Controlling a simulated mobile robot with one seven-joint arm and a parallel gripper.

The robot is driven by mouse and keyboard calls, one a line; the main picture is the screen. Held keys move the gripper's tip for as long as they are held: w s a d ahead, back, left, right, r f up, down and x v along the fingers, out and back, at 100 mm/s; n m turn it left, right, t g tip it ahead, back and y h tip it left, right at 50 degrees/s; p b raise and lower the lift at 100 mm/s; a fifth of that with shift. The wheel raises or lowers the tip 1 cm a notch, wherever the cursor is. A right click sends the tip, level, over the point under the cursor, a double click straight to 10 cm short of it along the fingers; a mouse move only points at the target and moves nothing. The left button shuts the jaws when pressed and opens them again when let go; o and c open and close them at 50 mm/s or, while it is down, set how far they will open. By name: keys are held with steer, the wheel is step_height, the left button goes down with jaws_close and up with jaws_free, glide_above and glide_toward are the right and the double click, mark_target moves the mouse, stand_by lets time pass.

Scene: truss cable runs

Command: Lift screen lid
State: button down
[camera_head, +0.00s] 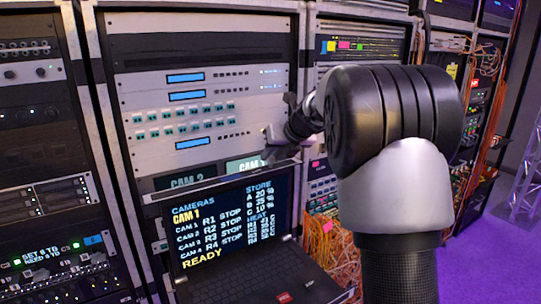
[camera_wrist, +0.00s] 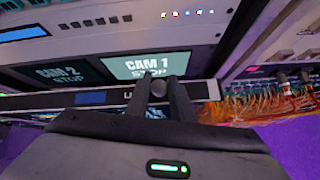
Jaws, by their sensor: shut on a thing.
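The screen lid (camera_head: 225,226) stands raised and leaning back above a black keyboard base (camera_head: 262,284) in the head view. Its lit screen lists cameras and reads CAM 1 and READY. In the wrist view the lid's top edge is a dark bar (camera_wrist: 110,99) with partly hidden lettering. My gripper (camera_head: 272,148) is at the right part of that top edge. The fingers cover part of the bar.
Rack units with buttons and blue displays (camera_head: 190,95) rise behind the lid. Small CAM 2 (camera_head: 186,180) and CAM 1 (camera_wrist: 147,66) screens sit just behind its top edge. Orange cables (camera_head: 335,245) hang right of the lid. Purple floor (camera_head: 470,255) lies open at right.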

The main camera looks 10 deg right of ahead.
steer(key=shift+w+a+f, duration=0.2)
steer(key=shift+w+a, duration=0.3)
steer(key=c, duration=1.6)
jaws_free()
steer(key=shift+g, duration=0.3)
steer(key=shift+o, duration=0.2)
steer(key=shift+d+r, duration=0.1)
steer(key=shift+d, duration=0.05)
steer(key=shift+s+d+r, duration=0.1)
steer(key=shift+s+r, duration=0.1)
steer(key=v, duration=1.6)
steer(key=shift+s+b, duration=0.3)
steer(key=shift+s, duration=0.05)
steer(key=shift+r, duration=0.15)
